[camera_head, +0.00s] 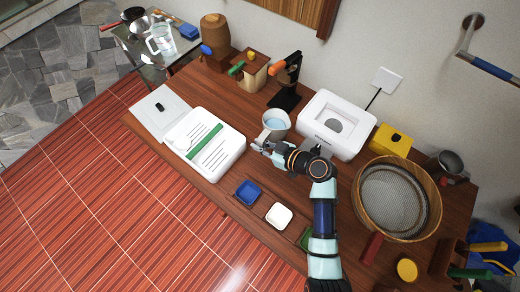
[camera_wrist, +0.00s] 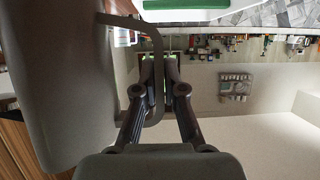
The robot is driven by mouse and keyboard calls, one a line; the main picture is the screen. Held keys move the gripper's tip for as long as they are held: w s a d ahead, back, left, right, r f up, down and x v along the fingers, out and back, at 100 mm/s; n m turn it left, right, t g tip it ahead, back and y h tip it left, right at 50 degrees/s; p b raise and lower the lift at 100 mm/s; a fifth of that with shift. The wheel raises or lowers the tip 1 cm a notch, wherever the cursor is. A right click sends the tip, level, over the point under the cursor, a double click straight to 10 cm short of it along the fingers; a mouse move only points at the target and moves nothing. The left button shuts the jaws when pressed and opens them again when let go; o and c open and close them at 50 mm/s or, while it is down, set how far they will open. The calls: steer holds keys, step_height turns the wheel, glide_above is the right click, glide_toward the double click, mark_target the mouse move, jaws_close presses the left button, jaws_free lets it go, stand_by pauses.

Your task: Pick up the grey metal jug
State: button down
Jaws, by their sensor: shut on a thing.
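The grey metal jug (camera_head: 276,121) stands near the middle of the wooden counter in the head view, with a pale blue inside showing at its open top. In the wrist view its large grey body (camera_wrist: 65,90) fills the left side, and its curved handle reaches over to the fingers. My gripper (camera_head: 262,146) is at the near side of the jug. In the wrist view my gripper (camera_wrist: 166,75) is shut on the handle. I cannot tell whether the jug's base touches the counter; the base is hidden.
A white box-like device (camera_head: 338,124) stands close to the right of the jug. A white tray with a green strip (camera_head: 203,143) is to the left. A black stand with an orange top (camera_head: 286,85) is behind. Blue (camera_head: 248,192) and white (camera_head: 279,216) small dishes lie in front.

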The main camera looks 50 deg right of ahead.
step_height(320, 180, up, 11)
steer(key=shift+f+p, duration=0.15)
steer(key=shift+p, duration=0.55)
stand_by(0.7)
